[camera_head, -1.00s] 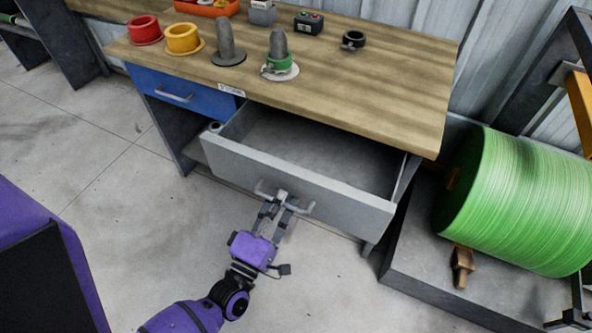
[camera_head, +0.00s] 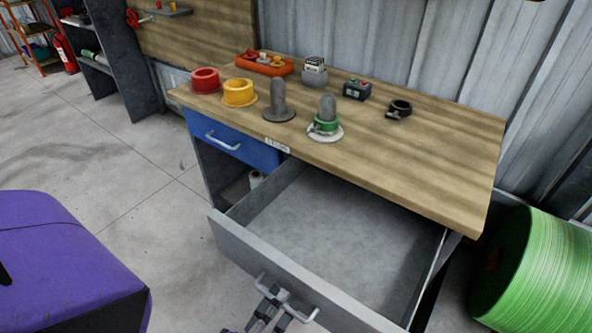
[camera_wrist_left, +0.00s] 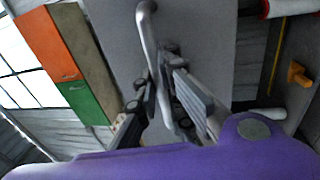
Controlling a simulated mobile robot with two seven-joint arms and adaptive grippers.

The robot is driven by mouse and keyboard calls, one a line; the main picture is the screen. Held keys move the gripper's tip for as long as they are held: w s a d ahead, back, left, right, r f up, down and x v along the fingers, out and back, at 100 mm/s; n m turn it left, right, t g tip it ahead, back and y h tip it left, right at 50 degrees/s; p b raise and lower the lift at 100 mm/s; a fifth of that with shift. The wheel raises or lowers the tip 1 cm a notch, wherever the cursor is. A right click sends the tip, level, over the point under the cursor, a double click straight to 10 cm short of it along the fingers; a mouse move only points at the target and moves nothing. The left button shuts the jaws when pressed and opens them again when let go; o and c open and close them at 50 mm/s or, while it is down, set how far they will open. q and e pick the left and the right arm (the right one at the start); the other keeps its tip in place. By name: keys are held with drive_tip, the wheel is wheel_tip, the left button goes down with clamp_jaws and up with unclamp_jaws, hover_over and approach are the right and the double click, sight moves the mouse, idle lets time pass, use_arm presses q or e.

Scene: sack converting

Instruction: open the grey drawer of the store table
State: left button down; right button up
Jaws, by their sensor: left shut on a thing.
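The grey drawer (camera_head: 345,225) of the store table (camera_head: 440,165) stands well open, and its bare inside shows empty in the head view. Its front panel carries a light bar handle (camera_head: 286,299). My left gripper (camera_head: 268,304) is shut on that handle, at the bottom edge of the head view. In the left wrist view the gripper's fingers (camera_wrist_left: 172,95) lie either side of the handle (camera_wrist_left: 150,45), in front of the grey drawer front (camera_wrist_left: 205,45). My right gripper is not in view.
A blue drawer (camera_head: 230,140) left of the grey one is shut. On the tabletop stand a red ring (camera_head: 205,80), a yellow ring (camera_head: 239,93), grey cones and an orange tray (camera_head: 264,66). A large green roll (camera_head: 535,270) is at the right.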

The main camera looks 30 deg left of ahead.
use_arm(q)
drive_tip(key=c, duration=1.8)
unclamp_jaws()
drive_tip(key=shift+c, duration=0.2)
drive_tip(key=shift+s, duration=0.1)
drive_tip(key=s+f, duration=0.2)
drive_tip(key=s, duration=0.9)
drive_tip(key=shift+s+a+f, duration=0.2)
drive_tip(key=shift+s, duration=0.2)
drive_tip(key=shift+w, duration=0.1)
